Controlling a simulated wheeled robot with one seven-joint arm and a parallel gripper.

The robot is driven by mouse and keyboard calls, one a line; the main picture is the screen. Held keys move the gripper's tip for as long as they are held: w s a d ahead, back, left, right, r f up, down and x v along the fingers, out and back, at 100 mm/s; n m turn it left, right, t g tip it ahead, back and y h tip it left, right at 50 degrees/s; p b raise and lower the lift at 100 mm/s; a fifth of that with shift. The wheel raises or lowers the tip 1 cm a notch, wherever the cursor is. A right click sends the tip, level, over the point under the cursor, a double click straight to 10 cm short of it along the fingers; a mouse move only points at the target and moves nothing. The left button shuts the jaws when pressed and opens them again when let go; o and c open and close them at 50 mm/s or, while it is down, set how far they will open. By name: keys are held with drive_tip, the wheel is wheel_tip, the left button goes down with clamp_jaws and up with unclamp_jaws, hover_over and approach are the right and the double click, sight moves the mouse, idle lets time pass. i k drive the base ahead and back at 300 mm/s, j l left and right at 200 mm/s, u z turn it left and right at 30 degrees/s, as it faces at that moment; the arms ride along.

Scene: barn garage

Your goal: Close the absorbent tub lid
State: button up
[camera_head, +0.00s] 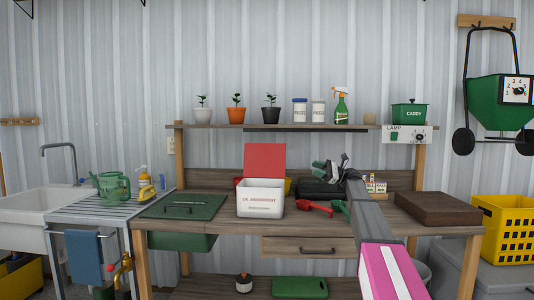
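The absorbent tub (260,201) is a white box with a red label on its front, standing on the wooden workbench left of centre. Its red lid (264,160) stands up open at the back of the tub. My arm reaches in from the lower right over the bench. My gripper (344,162) is at the arm's far end, right of the tub and apart from it. It is small and overlaps dark items behind, so I cannot tell whether its fingers are open or shut.
Red and green hand tools (315,207) lie right of the tub. A dark bag (318,188) sits behind them. A green panel (184,206) is left of the tub, and a brown slab (437,208) lies at right. A shelf (300,126) with pots and bottles runs above.

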sight(261, 160)
drive_tip(key=i+j, duration=0.3)
drive_tip(key=i, duration=0.15)
drive_tip(key=i+j, duration=0.3)
drive_tip(key=i, duration=0.2)
